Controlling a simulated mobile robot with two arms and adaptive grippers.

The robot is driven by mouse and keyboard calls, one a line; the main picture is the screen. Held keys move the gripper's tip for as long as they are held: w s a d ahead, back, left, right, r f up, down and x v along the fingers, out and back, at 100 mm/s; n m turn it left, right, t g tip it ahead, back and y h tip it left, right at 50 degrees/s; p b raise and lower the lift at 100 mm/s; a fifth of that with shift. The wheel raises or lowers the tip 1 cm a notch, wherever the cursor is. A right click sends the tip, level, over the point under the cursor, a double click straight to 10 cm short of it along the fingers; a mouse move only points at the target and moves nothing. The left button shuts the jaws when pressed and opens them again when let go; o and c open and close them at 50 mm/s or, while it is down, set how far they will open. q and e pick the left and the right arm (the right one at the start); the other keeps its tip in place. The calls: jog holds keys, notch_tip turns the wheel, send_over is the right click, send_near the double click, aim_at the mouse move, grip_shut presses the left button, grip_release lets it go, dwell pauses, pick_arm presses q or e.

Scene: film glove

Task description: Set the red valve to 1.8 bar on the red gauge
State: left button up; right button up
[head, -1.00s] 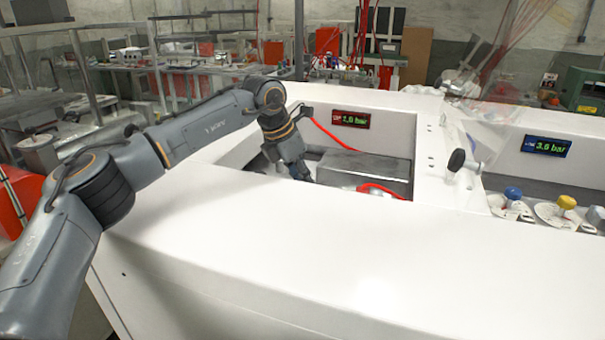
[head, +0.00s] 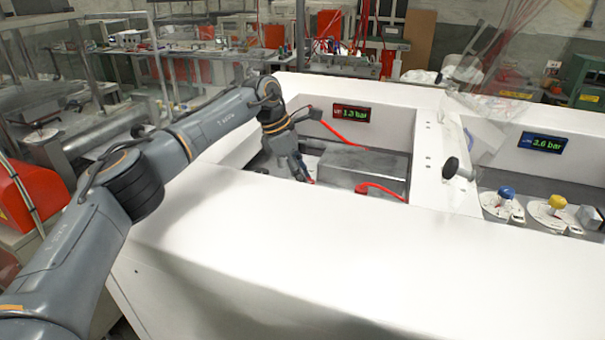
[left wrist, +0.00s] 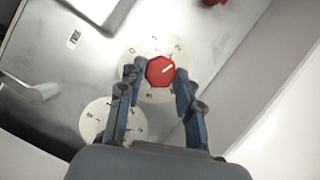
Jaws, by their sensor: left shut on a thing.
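The red valve (left wrist: 160,70) is a red knob with a white pointer mark on a round pale dial plate (left wrist: 150,48) in the left wrist view. Its pointer aims up and to the right. My left gripper (left wrist: 158,78) has a finger on each side of the knob and is shut on it. The red gauge (head: 351,113) on the recess's back wall appears to read 1.3 bar in small green digits. My right gripper is out of view.
A second dial plate (left wrist: 112,120) lies beside the valve. A grey metal box (head: 366,172) and red hoses fill part of the recess. To the right are a blue gauge (head: 542,143), a blue knob (head: 507,192) and a yellow knob (head: 557,201). The white front ledge (head: 330,250) is clear.

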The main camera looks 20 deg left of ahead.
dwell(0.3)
pick_arm(q)
jog(key=o, duration=1.2)
jog(key=shift+c, duration=0.2)
jog(key=v, duration=1.2)
jog(key=shift+d, duration=0.1)
